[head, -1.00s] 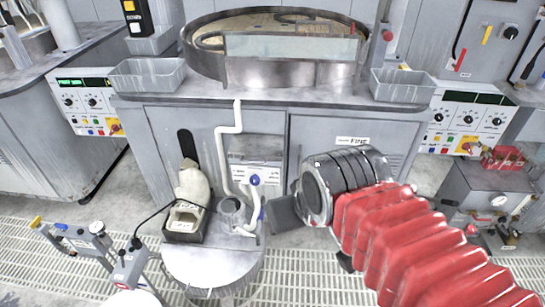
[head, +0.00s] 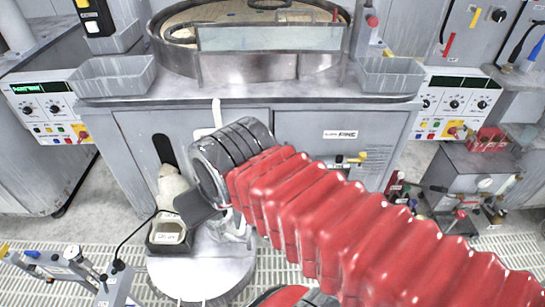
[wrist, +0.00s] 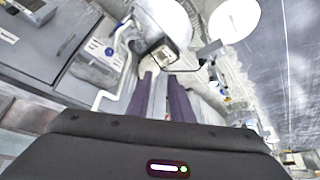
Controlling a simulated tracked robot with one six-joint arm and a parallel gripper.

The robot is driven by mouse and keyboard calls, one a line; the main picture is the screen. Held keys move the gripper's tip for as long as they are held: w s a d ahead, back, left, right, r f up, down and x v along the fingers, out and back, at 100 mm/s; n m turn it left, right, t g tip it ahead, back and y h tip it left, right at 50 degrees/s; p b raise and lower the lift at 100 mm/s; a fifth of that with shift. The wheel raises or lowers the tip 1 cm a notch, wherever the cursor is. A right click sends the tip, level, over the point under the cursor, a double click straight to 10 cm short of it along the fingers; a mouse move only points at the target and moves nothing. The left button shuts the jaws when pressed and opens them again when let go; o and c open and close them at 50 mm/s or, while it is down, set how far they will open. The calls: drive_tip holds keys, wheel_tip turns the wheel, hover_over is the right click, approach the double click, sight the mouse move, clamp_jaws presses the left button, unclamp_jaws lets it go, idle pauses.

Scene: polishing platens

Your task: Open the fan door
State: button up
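A grey cabinet under the round platen has two door panels. The right door (head: 300,128) carries a white label (head: 340,134) that seems to read FINE; I cannot see a label reading fan. My gripper (head: 197,207) is in front of the cabinet, low and near the middle, apart from the doors. In the wrist view my gripper (wrist: 160,76) has two dark fingers with a gap and nothing held between them. My wrist and red arm sleeve hide the lower middle of the cabinet.
A white pipe (head: 216,112) runs down the cabinet. Grated floor lies in front.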

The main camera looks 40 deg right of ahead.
drive_tip(key=shift+w, duration=0.1)
idle(0.3)
drive_tip(key=w+d+f+m+h, duration=0.1)
drive_tip(key=w+d+f+m, duration=0.1)
drive_tip(key=w+d+f, duration=0.65)
drive_tip(key=w+d+f+m+h, duration=0.1)
drive_tip(key=w+d+f+h, duration=0.1)
drive_tip(key=w+d+f, duration=0.65)
drive_tip(key=d+f+m+t+h, duration=0.1)
drive_tip(key=d+f+t, duration=0.1)
drive_tip(key=d+f, duration=1.2)
drive_tip(key=d+f+m+t+h, duration=0.2)
drive_tip(key=d+f, duration=0.9)
drive_tip(key=f, duration=0.6)
wheel_tip(320, 180, up, 6)
drive_tip(key=d+t+h, duration=0.1)
drive_tip(key=t+h, duration=0.1)
drive_tip(key=t, duration=0.4)
drive_tip(key=shift+w+d+h, duration=0.2)
drive_tip(key=shift+w+h, duration=0.2)
